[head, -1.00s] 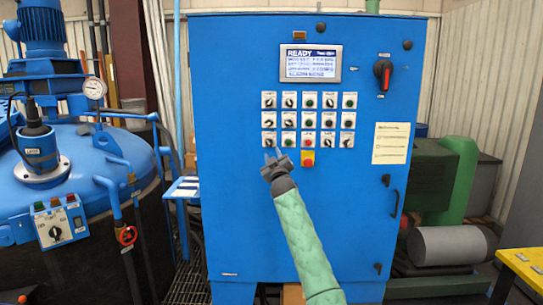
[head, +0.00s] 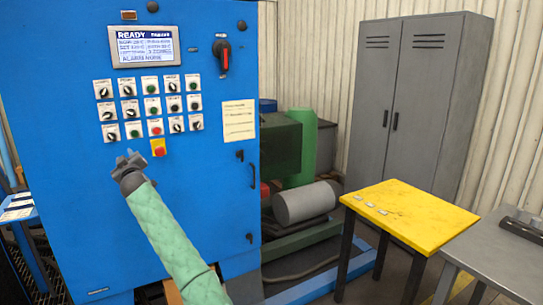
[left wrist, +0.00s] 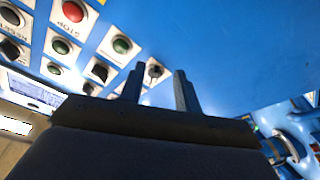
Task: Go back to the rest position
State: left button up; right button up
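My left gripper (head: 124,160) is in front of the blue control cabinet (head: 205,205), just below the lowest row of switches and left of the red and yellow button (head: 158,148). In the left wrist view its two fingers (left wrist: 158,90) stand apart with a gap between them, holding nothing. A selector switch (left wrist: 154,71) shows behind the gap. How near the fingertips are to the panel is hard to tell. My left arm, in a green quilted sleeve, comes up from the bottom of the head view. My right gripper is out of view.
The cabinet screen (head: 144,46) reads READY. A red rotary switch (head: 223,56) and door handle (head: 249,168) stick out. To the right stand green machinery (head: 301,148), a grey cylinder (head: 306,203), a yellow table (head: 420,210), a grey locker (head: 415,110) and a grey table (head: 490,255).

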pick_arm(q)
jog(key=s+d+r+m+h, duration=0.1)
jog(key=d+r+m+h, duration=0.4)
jog(key=d, duration=0.3)
jog(key=s+d+f+m+h, duration=0.2)
jog(key=s+d+f+h, duration=0.15)
jog(key=d, duration=0.35)
jog(key=s+d+f+m+g+h, duration=0.1)
jog(key=s+d+f+m+g, duration=0.1)
jog(key=s+d+f, duration=0.6)
jog(key=s+d+f+m+g+h, duration=0.2)
jog(key=d+f, duration=0.1)
jog(key=f, duration=1)
jog(key=s+d+f+m+g+h, duration=0.1)
jog(key=s+d+f+m+g, duration=0.1)
jog(key=s+d+f, duration=0.6)
jog(key=s+d+f+m+g, duration=0.1)
jog(key=s+d+f+g, duration=0.1)
jog(key=s+f, duration=0.75)
jog(key=s+d+f+m+g, duration=0.1)
jog(key=s+d+f+g, duration=0.15)
jog(key=s+f, duration=0.75)
jog(key=s+f+g, duration=0.4)
jog(key=s+f, duration=1.3)
jog(key=s, duration=0.4)
jog(key=shift+s+d+m, duration=0.2)
jog(key=shift+s+m, duration=0.2)
